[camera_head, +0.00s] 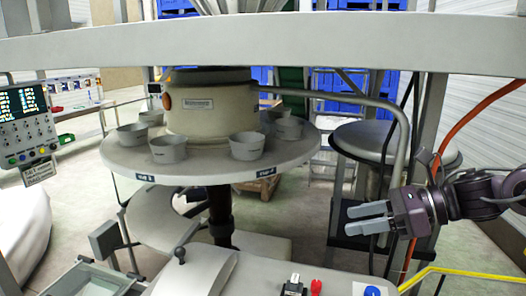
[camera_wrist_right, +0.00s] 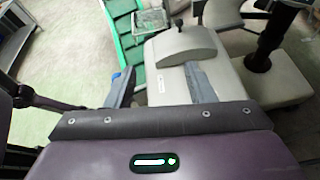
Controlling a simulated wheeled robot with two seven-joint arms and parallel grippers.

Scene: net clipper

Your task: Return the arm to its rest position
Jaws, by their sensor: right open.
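My right gripper (camera_head: 367,217) is at the right of the head view, its arm coming in from the right edge. Its two grey fingers point left, are apart and hold nothing. It hangs in free air in front of the metal frame, right of the round table. In the right wrist view the two fingers of the gripper (camera_wrist_right: 162,85) stand apart, with a pale machine housing (camera_wrist_right: 182,48) beyond and between them. My left gripper does not show in either view.
A round white table (camera_head: 215,172) carries several grey cups (camera_head: 168,149) around a beige drum (camera_head: 212,105). A white beam (camera_head: 260,42) crosses the top. A control panel (camera_head: 30,122) stands left. A round stool-like top (camera_head: 385,140), an orange cable (camera_head: 470,115) and a yellow bar (camera_head: 470,273) are near my right arm.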

